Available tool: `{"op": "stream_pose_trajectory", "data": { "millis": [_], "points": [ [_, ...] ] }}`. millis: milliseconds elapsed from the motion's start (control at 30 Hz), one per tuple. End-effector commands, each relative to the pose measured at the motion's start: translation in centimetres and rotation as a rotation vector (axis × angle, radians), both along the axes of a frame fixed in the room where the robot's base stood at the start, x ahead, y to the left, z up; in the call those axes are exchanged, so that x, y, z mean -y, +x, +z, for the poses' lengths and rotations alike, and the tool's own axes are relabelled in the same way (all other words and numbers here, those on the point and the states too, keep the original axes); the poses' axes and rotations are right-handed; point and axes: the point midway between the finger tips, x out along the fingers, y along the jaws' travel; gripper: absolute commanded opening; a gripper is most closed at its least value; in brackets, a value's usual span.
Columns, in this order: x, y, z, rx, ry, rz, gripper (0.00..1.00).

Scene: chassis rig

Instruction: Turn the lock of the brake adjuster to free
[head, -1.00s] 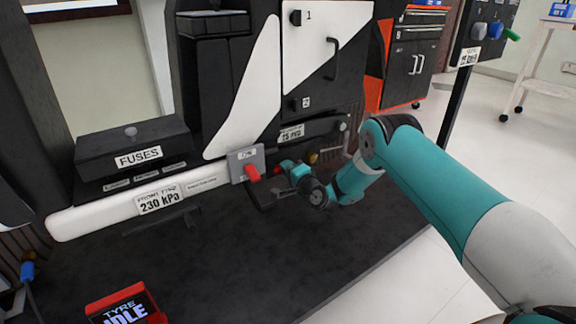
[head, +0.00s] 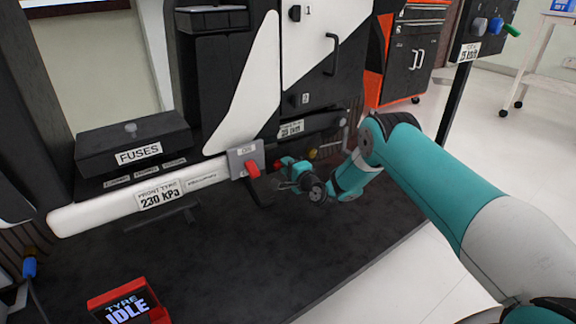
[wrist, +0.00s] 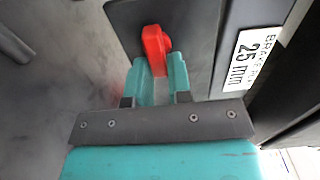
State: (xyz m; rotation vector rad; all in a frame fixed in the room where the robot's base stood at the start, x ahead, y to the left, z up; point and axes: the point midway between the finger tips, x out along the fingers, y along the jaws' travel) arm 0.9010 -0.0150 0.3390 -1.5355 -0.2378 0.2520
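A red lock lever (wrist: 156,46) stands on a dark panel (wrist: 195,32) in the wrist view. The panel carries a white label reading 25 mm (wrist: 247,57). My gripper (wrist: 158,66) has its two teal fingers apart, with the tips at the lower end of the lever. The fingers hide part of that end, and I cannot tell whether they press on it. In the head view my gripper (head: 285,163) is low at the brake adjuster bar (head: 322,124), and a small red part (head: 278,163) shows at its tips. The 25 mm label (head: 291,129) is just above.
A white bar (head: 105,209) labelled 230 kPa runs further left, below the fuses box (head: 135,142).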

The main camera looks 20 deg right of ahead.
Motion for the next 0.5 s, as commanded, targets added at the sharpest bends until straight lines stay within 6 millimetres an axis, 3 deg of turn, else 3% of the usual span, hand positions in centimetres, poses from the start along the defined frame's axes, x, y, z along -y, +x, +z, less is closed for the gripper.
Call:
{"op": "stream_pose_trajectory", "data": {
  "millis": [267, 500],
  "points": [
    [-0.2, -0.1, 0.7, 0.016, -0.007, 0.009, 0.40],
    [1.3, -3.7, 0.7, 0.006, -0.002, 0.002, 0.40]
  ]
}}
